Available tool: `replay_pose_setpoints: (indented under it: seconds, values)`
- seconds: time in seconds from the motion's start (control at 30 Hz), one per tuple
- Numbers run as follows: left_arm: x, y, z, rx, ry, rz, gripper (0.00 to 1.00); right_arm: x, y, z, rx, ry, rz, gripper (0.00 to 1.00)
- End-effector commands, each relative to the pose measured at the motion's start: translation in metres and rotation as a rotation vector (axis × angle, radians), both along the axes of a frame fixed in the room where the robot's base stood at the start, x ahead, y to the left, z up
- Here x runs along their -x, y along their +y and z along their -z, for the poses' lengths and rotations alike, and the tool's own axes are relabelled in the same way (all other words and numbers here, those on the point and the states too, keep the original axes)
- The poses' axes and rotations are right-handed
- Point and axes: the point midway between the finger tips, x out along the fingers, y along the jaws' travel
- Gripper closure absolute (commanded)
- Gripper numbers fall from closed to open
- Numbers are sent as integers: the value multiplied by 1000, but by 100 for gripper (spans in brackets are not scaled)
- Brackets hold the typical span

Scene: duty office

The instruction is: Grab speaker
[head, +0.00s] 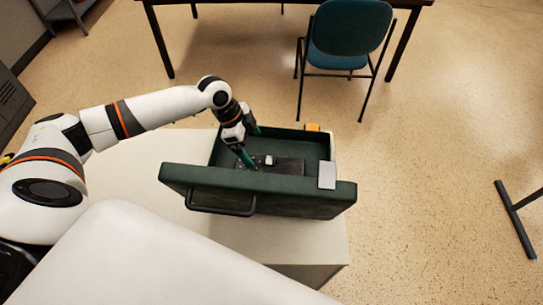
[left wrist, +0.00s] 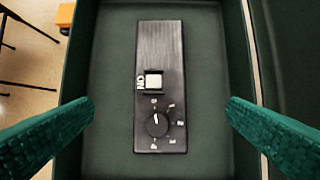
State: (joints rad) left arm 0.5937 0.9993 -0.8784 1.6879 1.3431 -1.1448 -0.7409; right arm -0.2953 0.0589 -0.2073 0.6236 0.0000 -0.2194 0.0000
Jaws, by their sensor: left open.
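A flat dark grey device with a round numbered dial and a white square button, likely the speaker (head: 288,166), lies inside an open dark green drawer or case (head: 270,185). In the left wrist view the device (left wrist: 160,50) lies lengthwise on the green floor, in the middle. My left gripper (head: 250,145) is open and empty over the drawer. Its green fingers show at both sides of the left wrist view, apart from the device. My right gripper is not in view.
The drawer has a black handle (head: 221,206) on its front and a light grey plate (head: 327,175) at its right end. A small orange thing (head: 312,127) is behind it. A teal chair (head: 348,38) and a dark table (head: 165,45) stand beyond. The floor at right is mostly clear.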

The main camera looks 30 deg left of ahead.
Motion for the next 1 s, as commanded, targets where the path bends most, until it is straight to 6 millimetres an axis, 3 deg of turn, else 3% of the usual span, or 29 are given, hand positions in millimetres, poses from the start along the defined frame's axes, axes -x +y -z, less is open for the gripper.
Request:
replay_pose_setpoints:
  seconds: [0.2,0.33,0.53,0.7,1.0]
  values:
    - [-5,-15,35,2,3,1,4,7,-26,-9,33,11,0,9]
    - [-8,-20,48,2,1,-1,4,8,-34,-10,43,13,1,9]
    - [-11,-25,60,3,1,-1,4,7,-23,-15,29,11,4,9]
    - [-16,-34,83,3,2,-2,4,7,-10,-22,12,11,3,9]
    - [-19,-38,100,2,0,-3,4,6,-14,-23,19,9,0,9]
